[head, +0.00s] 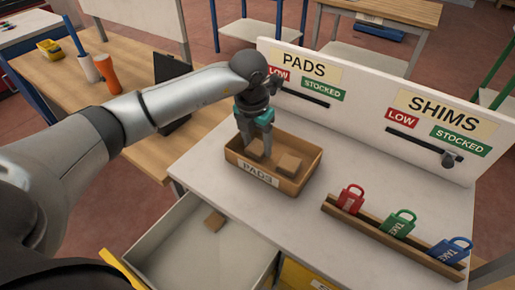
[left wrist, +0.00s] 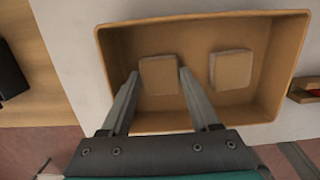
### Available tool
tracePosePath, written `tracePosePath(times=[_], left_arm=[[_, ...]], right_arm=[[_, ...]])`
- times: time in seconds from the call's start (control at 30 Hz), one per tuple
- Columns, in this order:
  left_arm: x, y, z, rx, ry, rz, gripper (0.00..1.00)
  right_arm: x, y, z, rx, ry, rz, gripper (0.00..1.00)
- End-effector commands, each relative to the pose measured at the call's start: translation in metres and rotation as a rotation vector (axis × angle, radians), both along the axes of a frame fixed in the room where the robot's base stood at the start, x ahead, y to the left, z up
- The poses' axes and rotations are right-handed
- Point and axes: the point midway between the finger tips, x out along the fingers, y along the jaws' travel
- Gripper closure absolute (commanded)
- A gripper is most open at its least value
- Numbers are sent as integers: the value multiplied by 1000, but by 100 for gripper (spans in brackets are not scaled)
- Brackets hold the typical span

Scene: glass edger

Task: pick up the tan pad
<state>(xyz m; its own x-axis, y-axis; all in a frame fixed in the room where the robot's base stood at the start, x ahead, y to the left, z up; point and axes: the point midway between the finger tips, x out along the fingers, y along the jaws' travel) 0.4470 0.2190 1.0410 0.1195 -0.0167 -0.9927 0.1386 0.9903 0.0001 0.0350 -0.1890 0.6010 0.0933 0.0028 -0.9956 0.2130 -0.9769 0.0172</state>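A tan pad (head: 256,155) lies in the left part of the wooden box labelled PADS (head: 285,188), partly hidden by my fingers in the head view. It shows as a square block (left wrist: 159,76) in the left wrist view. My left gripper (head: 256,149) points down into the box, its fingers (left wrist: 159,73) apart on either side of this pad. The gaps at the pad's sides look very small; contact is unclear. A second tan pad (head: 289,165) lies to the right in the same box. My right gripper is not in view.
The box stands on a white bench top (head: 350,170). Behind it is a white board (head: 365,85) with PADS and SHIMS signs. A wooden rack (head: 350,213) holds red, green and blue tags at the right. The open drawer (head: 165,250) juts out below the box.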

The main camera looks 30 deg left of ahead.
Motion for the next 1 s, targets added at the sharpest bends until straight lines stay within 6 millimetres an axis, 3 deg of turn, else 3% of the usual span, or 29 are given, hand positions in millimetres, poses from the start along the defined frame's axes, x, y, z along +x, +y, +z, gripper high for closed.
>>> tracePosePath(times=[0.07,0.4,0.77,1.0], left_arm=[[0,0,0,0,0,0,53],[0,0,0,0,0,0,90],[1,0,6,-1,-2,1,90],[2,0,40,-1,-7,1,90]], right_arm=[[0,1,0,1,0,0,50],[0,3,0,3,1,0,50],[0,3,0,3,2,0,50],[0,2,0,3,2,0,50]])
